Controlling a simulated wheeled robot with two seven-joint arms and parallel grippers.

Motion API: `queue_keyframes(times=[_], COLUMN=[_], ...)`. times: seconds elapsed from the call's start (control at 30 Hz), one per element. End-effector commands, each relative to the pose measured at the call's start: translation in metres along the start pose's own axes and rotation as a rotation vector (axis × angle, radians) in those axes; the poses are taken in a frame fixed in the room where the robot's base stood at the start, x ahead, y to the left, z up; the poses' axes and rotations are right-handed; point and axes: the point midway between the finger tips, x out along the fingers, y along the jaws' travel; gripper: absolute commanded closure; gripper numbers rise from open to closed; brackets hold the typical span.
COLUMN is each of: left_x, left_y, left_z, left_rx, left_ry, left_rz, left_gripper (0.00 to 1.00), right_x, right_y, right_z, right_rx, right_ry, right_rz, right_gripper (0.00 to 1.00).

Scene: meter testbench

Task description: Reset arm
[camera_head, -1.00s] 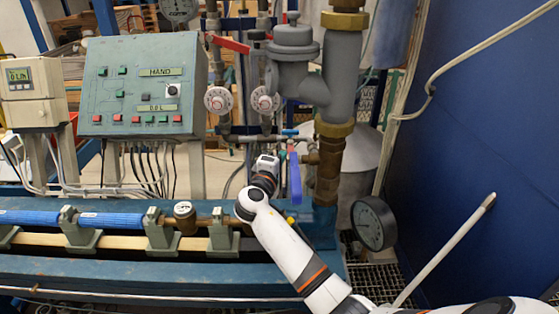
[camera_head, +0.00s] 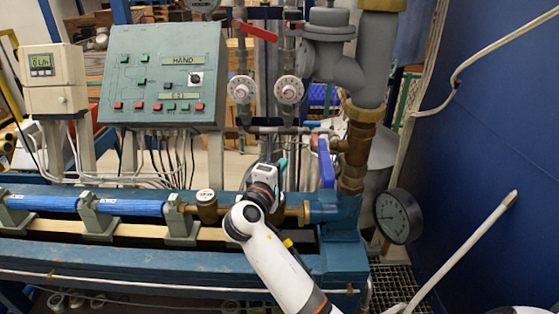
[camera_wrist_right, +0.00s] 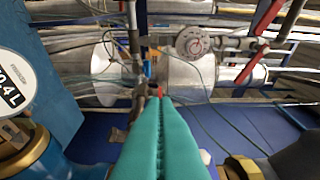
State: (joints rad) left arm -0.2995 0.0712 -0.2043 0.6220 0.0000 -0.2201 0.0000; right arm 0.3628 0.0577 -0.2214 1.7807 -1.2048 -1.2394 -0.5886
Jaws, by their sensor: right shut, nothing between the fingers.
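My right arm (camera_head: 275,265) comes in from the lower right in the head view, white with dark joints. Its gripper (camera_head: 282,166) is beyond the wrist, over the bench, and mostly hidden behind the wrist; a little of a teal finger shows. In the right wrist view the two teal fingers (camera_wrist_right: 160,105) lie together, shut and empty, pointing toward the pipes behind. No object is held. My left gripper is in neither view.
A blue-handled valve (camera_head: 326,163) and thick grey pipe (camera_head: 372,60) stand right of the gripper. A brass pipe fitting (camera_head: 206,207) lies left. The control panel (camera_head: 163,75) is behind left, a pressure gauge (camera_head: 398,216) at right.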

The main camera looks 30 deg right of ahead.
Motion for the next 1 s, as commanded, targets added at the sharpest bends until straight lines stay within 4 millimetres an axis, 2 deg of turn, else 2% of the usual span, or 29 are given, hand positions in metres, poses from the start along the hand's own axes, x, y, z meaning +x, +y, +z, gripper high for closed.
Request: queue_keyframes(times=[0.1, 0.27, 0.37, 0.43, 0.53, 0.6, 0.7, 0.8, 1.0], left_x=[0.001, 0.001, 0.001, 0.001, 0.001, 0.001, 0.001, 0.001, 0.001], left_y=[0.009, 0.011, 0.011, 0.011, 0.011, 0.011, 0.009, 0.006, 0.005], left_z=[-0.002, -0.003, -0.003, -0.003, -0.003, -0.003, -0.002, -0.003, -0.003], left_rx=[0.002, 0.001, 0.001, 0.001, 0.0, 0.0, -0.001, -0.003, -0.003], left_ry=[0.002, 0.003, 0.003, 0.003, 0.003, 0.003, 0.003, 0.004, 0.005], left_rz=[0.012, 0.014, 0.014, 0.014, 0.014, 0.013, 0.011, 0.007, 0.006], left_gripper=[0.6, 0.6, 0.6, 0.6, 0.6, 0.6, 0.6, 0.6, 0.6], right_x=[-0.004, -0.005, -0.014, -0.027, -0.06, -0.091, -0.133, -0.168, -0.226], right_y=[0.0, 0.005, 0.034, 0.067, 0.125, 0.161, 0.195, 0.214, 0.231], right_z=[-0.001, -0.003, -0.014, -0.028, -0.057, -0.079, -0.105, -0.125, -0.156], right_rx=[0.0, 0.008, 0.053, 0.112, 0.228, 0.312, 0.405, 0.466, 0.543], right_ry=[0.0, -0.003, -0.019, -0.036, -0.049, -0.045, -0.022, 0.004, 0.062], right_rz=[0.0, 0.017, 0.101, 0.211, 0.43, 0.598, 0.798, 0.949, 1.175], right_gripper=[1.0, 1.0, 1.0, 1.0, 1.0, 1.0, 1.0, 1.0, 1.0])
